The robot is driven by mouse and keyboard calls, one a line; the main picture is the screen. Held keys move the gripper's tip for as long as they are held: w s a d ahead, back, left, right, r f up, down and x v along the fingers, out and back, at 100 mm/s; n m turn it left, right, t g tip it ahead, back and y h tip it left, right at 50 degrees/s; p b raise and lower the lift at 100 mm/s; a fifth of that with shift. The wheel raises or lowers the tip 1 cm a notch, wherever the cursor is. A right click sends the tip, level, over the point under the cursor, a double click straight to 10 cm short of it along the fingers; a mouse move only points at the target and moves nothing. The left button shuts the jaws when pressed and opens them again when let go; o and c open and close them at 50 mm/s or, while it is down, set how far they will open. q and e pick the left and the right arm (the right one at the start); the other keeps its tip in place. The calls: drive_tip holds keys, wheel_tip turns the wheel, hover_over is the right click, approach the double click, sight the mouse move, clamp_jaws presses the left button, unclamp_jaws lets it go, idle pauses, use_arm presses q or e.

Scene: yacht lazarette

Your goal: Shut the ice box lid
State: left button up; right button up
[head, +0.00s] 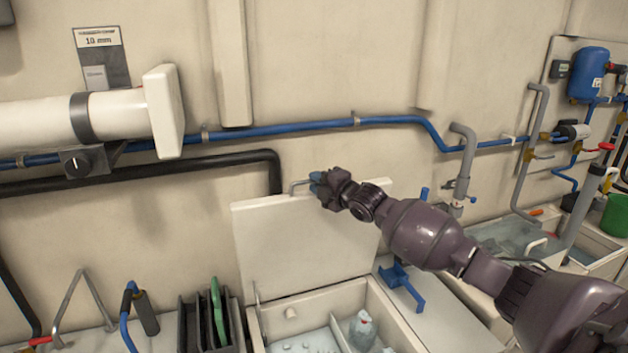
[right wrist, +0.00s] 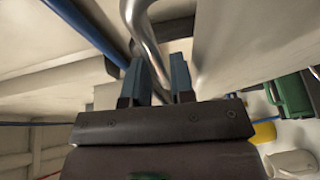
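The ice box lid (head: 300,240) is a pale panel standing open, tilted up near the wall behind the ice box (head: 385,318). A bent metal handle (head: 296,184) sits at its top edge and also shows in the right wrist view (right wrist: 144,35). My right gripper (head: 318,182) is at that handle. Inside the box are a bottle (head: 362,328) and pale ice. My left gripper is not in view.
A blue pipe (head: 290,127) and a black hose (head: 220,160) run along the wall behind.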

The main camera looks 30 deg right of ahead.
drive_tip(key=shift+w+a, duration=0.15)
drive_tip(key=shift+w, duration=0.55)
clamp_jaws()
drive_tip(key=shift+s+f, duration=0.1)
